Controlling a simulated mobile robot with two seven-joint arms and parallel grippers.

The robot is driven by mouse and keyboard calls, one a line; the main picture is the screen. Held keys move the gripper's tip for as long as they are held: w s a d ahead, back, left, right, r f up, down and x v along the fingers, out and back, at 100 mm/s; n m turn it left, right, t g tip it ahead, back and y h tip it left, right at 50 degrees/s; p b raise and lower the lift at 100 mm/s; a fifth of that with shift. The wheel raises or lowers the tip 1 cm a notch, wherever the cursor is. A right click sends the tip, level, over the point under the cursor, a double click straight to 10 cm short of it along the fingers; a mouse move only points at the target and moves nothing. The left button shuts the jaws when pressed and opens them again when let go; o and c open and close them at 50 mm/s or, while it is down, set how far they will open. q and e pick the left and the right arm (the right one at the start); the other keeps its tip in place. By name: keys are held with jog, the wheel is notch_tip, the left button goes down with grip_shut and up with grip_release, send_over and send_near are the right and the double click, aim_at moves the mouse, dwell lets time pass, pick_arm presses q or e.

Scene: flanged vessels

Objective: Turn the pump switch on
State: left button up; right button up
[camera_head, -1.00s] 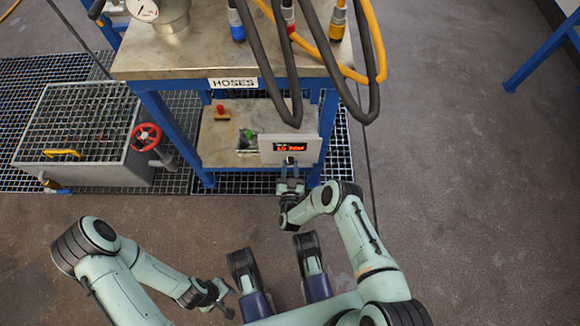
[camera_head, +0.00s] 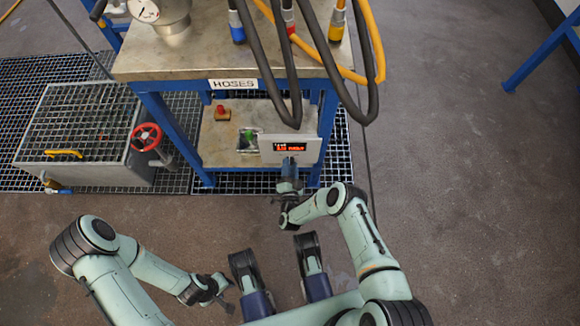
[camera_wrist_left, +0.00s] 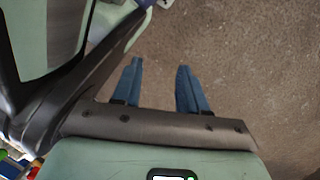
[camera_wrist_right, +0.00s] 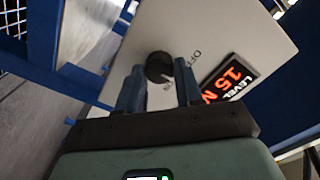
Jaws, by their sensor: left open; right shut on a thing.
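The pump switch is a round black knob (camera_wrist_right: 159,66) on the pale face of a control box (camera_wrist_right: 215,30) in the right wrist view. The word OFF is printed beside it; other lettering is partly hidden by the fingers. My right gripper (camera_wrist_right: 158,76) is shut on the knob, one finger on each side. In the head view the box (camera_head: 310,151) stands at the front of the low shelf, with my right gripper (camera_head: 289,172) at its front; the knob is hidden there. My left gripper (camera_head: 223,294) is open and empty, low over the floor; its fingers show in the left wrist view (camera_wrist_left: 159,88).
A red lit level display (camera_wrist_right: 230,78) is beside the knob. The blue-framed bench (camera_head: 170,125) surrounds the shelf, with dark hoses (camera_head: 293,85) hanging in front. A red handwheel (camera_head: 146,137) is at the left.

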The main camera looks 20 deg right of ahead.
pick_arm(q)
jog(key=shift+s+f+b, duration=0.3)
jog(key=shift+s, duration=0.25)
pick_arm(e)
jog(key=m, duration=0.8)
jog(key=shift+w, duration=0.1)
pick_arm(q)
jog(key=shift+g, duration=0.3)
pick_arm(e)
jog(key=shift+m, duration=0.3)
jog(key=o, duration=1)
jog(key=shift+o, duration=0.2)
